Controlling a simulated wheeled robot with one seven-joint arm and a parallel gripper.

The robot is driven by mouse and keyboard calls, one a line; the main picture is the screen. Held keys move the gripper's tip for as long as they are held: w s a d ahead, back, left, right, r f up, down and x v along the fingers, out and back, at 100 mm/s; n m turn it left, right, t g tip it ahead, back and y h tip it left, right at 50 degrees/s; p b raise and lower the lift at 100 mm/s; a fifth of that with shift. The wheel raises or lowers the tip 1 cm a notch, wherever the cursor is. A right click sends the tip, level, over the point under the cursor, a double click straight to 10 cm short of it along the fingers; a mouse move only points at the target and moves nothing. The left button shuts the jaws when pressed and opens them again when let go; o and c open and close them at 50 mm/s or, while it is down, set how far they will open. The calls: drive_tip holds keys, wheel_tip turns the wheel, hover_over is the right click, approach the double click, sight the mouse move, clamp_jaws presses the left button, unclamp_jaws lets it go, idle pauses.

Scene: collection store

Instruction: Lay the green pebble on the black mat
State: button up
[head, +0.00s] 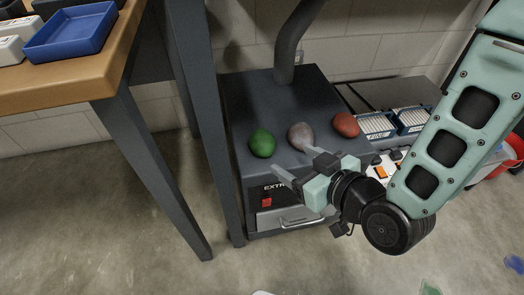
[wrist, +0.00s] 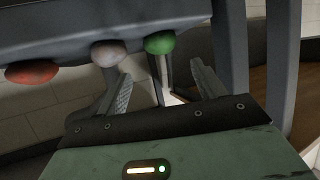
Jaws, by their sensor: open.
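The green pebble (head: 262,143) rests on the dark top of a cabinet (head: 245,100), at the left of a row of three pebbles. It also shows in the wrist view (wrist: 159,43), beyond the gap between my fingers. My gripper (head: 297,162) is open and empty, in front of the cabinet's near edge, its fingers pointing toward the row. The fingers also show in the wrist view (wrist: 161,70), apart from the pebble. I cannot make out a black mat in either view.
A grey pebble (head: 301,135) and a red pebble (head: 346,125) lie right of the green one. A pipe (head: 289,50) rises from the cabinet's back. A dark post (head: 205,110) stands close left. A wooden table (head: 75,75) with a blue tray (head: 70,33) is upper left.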

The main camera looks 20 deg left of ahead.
sight(268, 144)
drive_tip(key=b+x, duration=0.4)
drive_tip(key=x, duration=0.2)
drive_tip(key=shift+w+a+f, duration=0.1)
drive_tip(key=shift+w+a, duration=0.05)
drive_tip(key=shift+w, duration=0.05)
drive_tip(key=b+x, duration=0.3)
drive_tip(key=x, duration=0.1)
drive_tip(key=shift+w+a+f+b, duration=0.15)
drive_tip(key=shift+a+f+b, duration=0.05)
drive_tip(key=shift+f+b, duration=0.1)
drive_tip(key=shift+w+a, duration=0.25)
drive_tip(key=shift+a, duration=0.05)
drive_tip(key=shift+r, duration=0.15)
drive_tip(key=c, duration=1.1)
